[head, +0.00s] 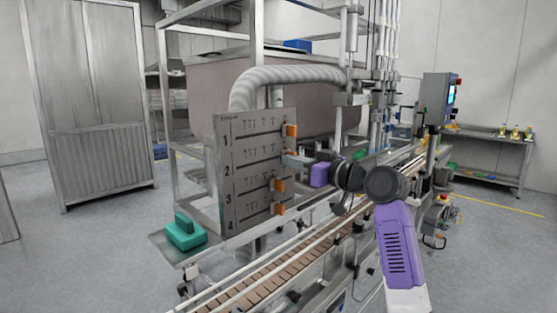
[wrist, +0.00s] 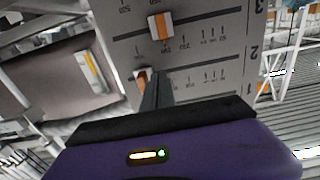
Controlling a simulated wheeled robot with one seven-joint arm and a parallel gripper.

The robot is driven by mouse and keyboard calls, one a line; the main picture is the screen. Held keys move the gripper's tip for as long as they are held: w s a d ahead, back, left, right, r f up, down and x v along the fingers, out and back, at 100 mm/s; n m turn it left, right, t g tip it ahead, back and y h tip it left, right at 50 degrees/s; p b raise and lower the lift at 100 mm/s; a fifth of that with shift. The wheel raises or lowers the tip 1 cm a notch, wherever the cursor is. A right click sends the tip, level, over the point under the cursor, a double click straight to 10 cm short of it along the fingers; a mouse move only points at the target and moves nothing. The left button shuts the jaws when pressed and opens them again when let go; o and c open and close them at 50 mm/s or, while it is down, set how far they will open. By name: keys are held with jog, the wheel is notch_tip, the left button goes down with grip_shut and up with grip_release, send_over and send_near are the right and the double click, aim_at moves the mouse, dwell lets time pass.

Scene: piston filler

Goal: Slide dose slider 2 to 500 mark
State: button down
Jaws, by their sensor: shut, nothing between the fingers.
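The grey dose panel (head: 240,195) has numbered scale rows, and orange sliders show near its right edge in the head view. In the wrist view the panel appears upside down. Dose slider 2 (wrist: 141,76), orange and pale, sits near the left end of its slot there, partly hidden by my fingers. My gripper (wrist: 157,82) is shut and empty, its fingertips right beside slider 2. I cannot tell whether they touch. In the head view my gripper (head: 287,158) reaches the panel's right edge from the right. Slider 2's exact mark is not readable.
Slider 3 (wrist: 160,27) is close to my fingers in the wrist view. Slider 1 (head: 291,130) and slider 4 (head: 279,209) show in the head view. A ribbed hose (head: 290,77) arches above the panel. A conveyor (head: 270,284) runs below, with a green object (head: 185,236) at lower left.

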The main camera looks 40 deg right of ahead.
jog(key=shift+a, duration=0.4)
jog(key=s, duration=0.8)
jog(key=shift+d, duration=0.15)
dwell(0.5)
